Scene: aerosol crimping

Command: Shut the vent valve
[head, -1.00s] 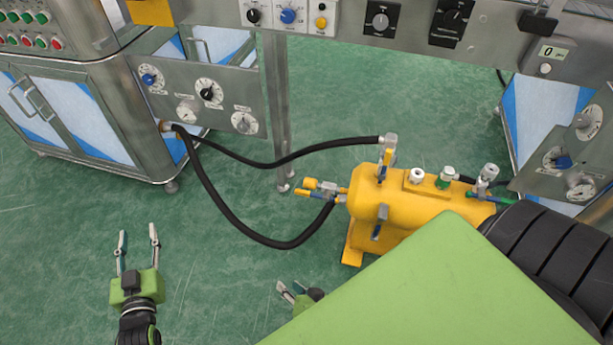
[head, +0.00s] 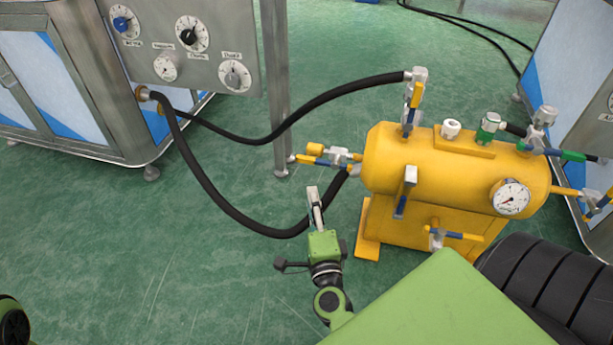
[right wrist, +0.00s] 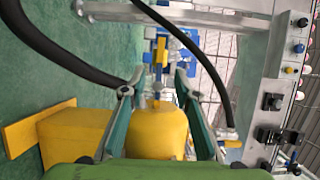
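A yellow tank (head: 465,175) on a yellow base carries several valves. I cannot tell which is the vent valve. One with a blue and yellow handle (head: 322,160) sticks out at its left end; upright on top left is another (head: 413,95). A front valve (head: 405,190) has a handle hanging down, and a low one (head: 437,237) has a yellow and blue handle. My right gripper (head: 315,205) is in front of the left-end valve, apart from it. In the right wrist view its fingers (right wrist: 156,88) are spread and empty, with the tank's end beyond. My left gripper is out of view.
Black hoses (head: 225,215) run from the left cabinet (head: 75,95) to the tank's left end and top left valve. A metal post (head: 274,90) stands behind them. A gauge (head: 511,197) is on the tank's right front. The green floor at left is open.

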